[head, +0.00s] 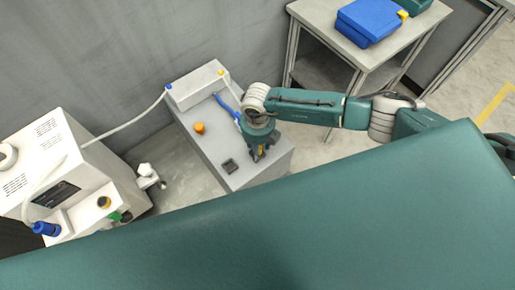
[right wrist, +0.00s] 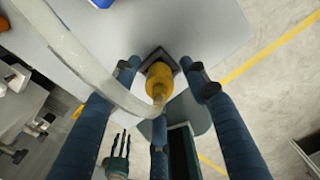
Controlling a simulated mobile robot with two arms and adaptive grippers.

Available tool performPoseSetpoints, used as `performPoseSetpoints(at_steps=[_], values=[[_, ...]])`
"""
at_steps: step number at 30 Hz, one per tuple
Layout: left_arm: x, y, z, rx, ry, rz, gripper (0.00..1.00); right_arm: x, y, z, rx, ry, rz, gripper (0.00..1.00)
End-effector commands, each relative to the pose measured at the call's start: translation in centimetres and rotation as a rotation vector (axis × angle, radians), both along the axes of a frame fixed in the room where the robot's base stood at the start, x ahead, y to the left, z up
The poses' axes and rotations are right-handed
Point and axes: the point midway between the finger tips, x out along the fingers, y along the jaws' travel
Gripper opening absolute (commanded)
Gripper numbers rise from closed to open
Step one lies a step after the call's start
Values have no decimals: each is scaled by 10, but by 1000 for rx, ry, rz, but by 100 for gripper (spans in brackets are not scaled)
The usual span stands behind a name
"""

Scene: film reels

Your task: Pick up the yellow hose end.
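The yellow hose end (right wrist: 158,78) sits over a dark square pad on the grey bench, with a translucent hose (right wrist: 85,60) running from it to the upper left in the right wrist view. In the head view a small bit of the hose end (head: 261,150) shows between my right fingers. My right gripper (right wrist: 162,85) is open around it, with blue fingers on both sides and a third below. Gaps show between the side fingers and the hose end.
The grey bench (head: 205,150) carries a white box (head: 197,86), a blue hose end (head: 226,106), an orange cylinder (head: 199,128) and a dark square pad (head: 229,165). A white machine (head: 85,165) stands left. A side table (head: 325,20) with blue cases (head: 368,22) stands behind.

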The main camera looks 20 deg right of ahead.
Motion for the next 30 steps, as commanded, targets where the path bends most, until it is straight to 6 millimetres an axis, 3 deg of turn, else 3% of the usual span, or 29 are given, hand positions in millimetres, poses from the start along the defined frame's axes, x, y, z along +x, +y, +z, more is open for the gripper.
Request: performPoseSetpoints(at_steps=[1,6,20,26,30], values=[[0,0,0,0,0,0,40,0,0,0,0,0,0,32],[0,0,0,0,0,-1,40,0,0,0,0,0,-1,0],[1,0,0,0,-1,-2,40,1,0,5,1,-1,-1,0],[1,0,-2,0,-1,-1,40,2,0,28,2,-4,-1,0],[1,0,-5,1,-1,-1,40,2,0,62,3,-6,1,0]])
